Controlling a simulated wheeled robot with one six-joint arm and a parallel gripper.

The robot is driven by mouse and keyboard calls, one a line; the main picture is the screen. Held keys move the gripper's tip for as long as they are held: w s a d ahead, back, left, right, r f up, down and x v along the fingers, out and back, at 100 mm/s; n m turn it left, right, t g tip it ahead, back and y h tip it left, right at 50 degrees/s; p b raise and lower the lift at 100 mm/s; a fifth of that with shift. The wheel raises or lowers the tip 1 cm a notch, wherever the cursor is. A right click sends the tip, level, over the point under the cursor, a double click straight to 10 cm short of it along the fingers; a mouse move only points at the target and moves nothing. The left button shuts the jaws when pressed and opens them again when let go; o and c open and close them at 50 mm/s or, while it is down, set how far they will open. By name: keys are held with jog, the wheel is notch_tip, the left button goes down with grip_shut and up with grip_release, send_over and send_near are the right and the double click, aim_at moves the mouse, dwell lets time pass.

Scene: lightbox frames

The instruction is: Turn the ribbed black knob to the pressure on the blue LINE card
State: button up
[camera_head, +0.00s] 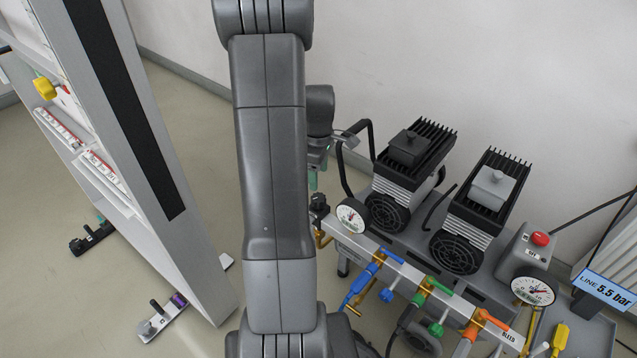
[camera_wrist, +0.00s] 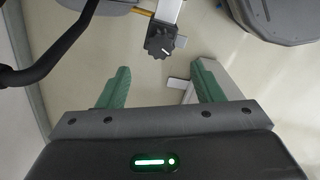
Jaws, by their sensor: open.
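The ribbed black knob (camera_head: 318,204) is at the left end of the pale manifold bar, below my gripper in the head view. In the wrist view the knob (camera_wrist: 159,42) lies just beyond the green fingertips, roughly centred between them, with a small white mark on its face. My gripper (camera_head: 313,181), mostly hidden behind my arm in the head view, is open and empty; its green fingers (camera_wrist: 161,70) are apart and not around the knob.
Two finned compressor motors (camera_head: 415,165) stand behind the manifold bar (camera_head: 405,269). Blue, green and orange valve handles (camera_head: 480,322) line its front. A second gauge (camera_head: 533,291) and a red button (camera_head: 540,239) are at right. A grey rack (camera_head: 150,170) stands at left.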

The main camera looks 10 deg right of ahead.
aim_at(319, 197)
notch_tip(319, 197, up, 4)
jog(key=shift+f+p, duration=0.1)
jog(key=shift+p, duration=0.25)
notch_tip(319, 197, down, 14)
jog(key=b, duration=0.4)
jog(key=shift+m+b, duration=0.3)
jog(key=shift+m, duration=0.1)
jog(key=shift+r, duration=0.2)
